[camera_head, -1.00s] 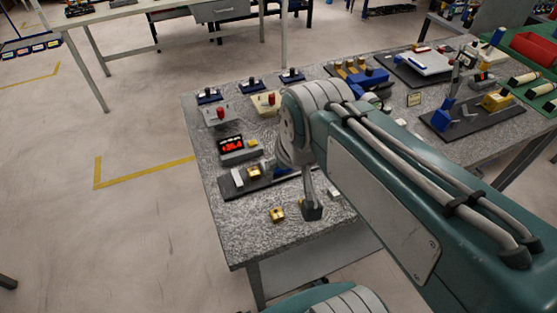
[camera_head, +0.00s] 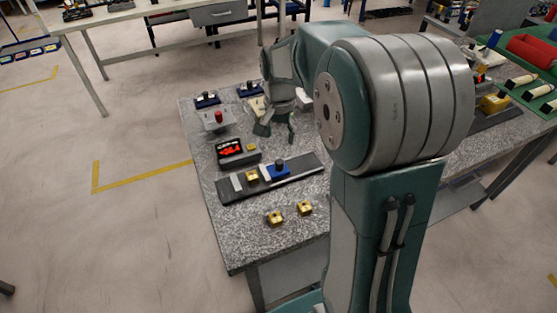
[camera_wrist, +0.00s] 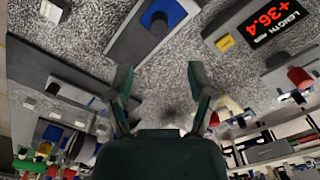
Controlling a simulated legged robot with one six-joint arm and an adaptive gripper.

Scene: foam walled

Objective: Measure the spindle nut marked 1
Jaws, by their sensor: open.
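Two small brass nuts, one at the left (camera_head: 274,218) and one at the right (camera_head: 304,208), lie near the table's front edge; their marks are unreadable. A dark gauge rail (camera_head: 230,192) lies behind them. It carries a pale block (camera_head: 237,182), a brass piece (camera_head: 252,176) and a blue slider (camera_head: 279,171) with a dark knob. The slider also shows in the wrist view (camera_wrist: 178,12). Its display (camera_head: 231,152) shows red digits, reading LENGTH +36.4 in the wrist view (camera_wrist: 265,35). My gripper (camera_head: 277,131) is open and empty above the table, beyond the rail; its fingers spread in the wrist view (camera_wrist: 160,78).
A grey box with a red button (camera_head: 217,119) stands left of my gripper. Dark-based blue fixtures (camera_head: 207,99) line the table's back left edge. My arm hides much of the table's middle and right. The front left table surface (camera_head: 235,235) is clear.

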